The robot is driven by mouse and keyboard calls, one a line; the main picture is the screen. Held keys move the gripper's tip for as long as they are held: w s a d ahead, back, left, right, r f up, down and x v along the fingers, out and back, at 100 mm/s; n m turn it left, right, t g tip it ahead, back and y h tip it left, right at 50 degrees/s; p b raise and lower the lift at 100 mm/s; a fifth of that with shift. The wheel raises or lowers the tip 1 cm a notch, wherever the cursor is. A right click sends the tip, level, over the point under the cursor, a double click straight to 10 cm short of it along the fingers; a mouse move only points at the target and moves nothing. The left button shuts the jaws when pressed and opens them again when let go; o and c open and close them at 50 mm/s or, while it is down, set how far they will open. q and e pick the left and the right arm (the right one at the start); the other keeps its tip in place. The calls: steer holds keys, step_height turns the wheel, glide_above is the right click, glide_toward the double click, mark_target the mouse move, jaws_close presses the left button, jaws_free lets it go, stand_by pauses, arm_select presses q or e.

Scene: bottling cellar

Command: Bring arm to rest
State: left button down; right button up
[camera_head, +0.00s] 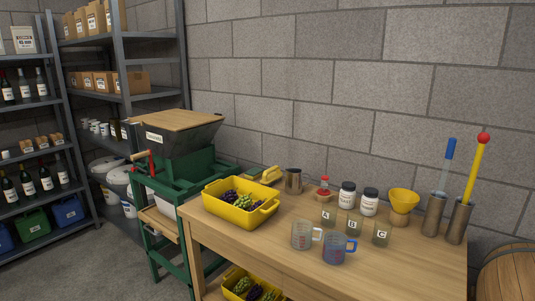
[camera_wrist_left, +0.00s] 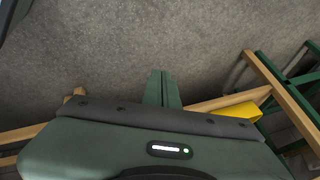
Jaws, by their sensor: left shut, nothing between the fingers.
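My left gripper (camera_wrist_left: 163,90) shows in the left wrist view. Its two green fingers lie side by side, shut with nothing between them. They point out over bare grey floor (camera_wrist_left: 130,45). The green wrist housing fills the bottom of that view. Neither gripper and neither arm shows in the head view. My right gripper is in no view.
The wooden table (camera_head: 400,262) bears a yellow crate of grapes (camera_head: 268,210), two measuring jugs, small jars and steel cylinders. A green crusher (camera_head: 190,165) stands left of it, shelves (camera_head: 122,70) farther back. Wooden bars (camera_wrist_left: 285,100) and a yellow piece (camera_wrist_left: 243,111) lie near my left wrist.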

arm_select(q)
steer(key=s+a+f+n+g, duration=0.1)
steer(key=s+a+f+n, duration=0.1)
steer(key=s, duration=0.8)
steer(key=s+a+f+n+g+y, duration=0.1)
steer(key=s+a+f, duration=0.4)
steer(key=s, duration=0.5)
steer(key=s+a+f+n+g, duration=0.2)
steer(key=s+a+f+n, duration=0.1)
steer(key=s, duration=0.7)
steer(key=shift+s+a+f+n+g+y, duration=0.15)
steer(key=shift+s+f+n+g+y, duration=0.25)
steer(key=shift+f+n, duration=0.65)
